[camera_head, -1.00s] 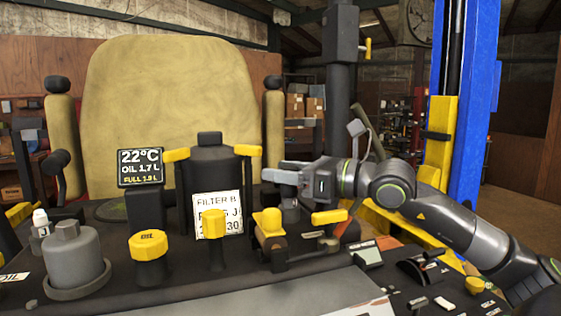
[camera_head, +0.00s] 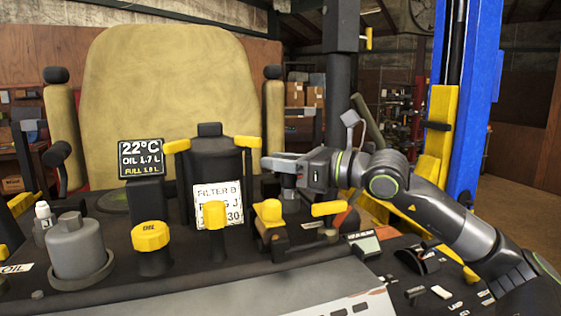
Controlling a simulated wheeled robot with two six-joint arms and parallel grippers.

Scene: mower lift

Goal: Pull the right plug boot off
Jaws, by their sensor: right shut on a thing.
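My right gripper (camera_head: 284,163) reaches in from the right over the dark engine deck, its fingers pointing left. It is shut on the right plug boot (camera_head: 290,182), a small grey upright piece whose lower part shows below the fingers. The fingers and wrist hide its top. I cannot tell whether the boot is seated or lifted. My left gripper is not in view.
A yellow-handled filter housing (camera_head: 208,165) stands left of my right gripper. A yellow-capped valve (camera_head: 269,213) and yellow handle (camera_head: 328,209) stand just below it. The yellow oil cap (camera_head: 150,236) and grey canister (camera_head: 78,250) are farther left. A blue lift post (camera_head: 477,110) rises behind my arm.

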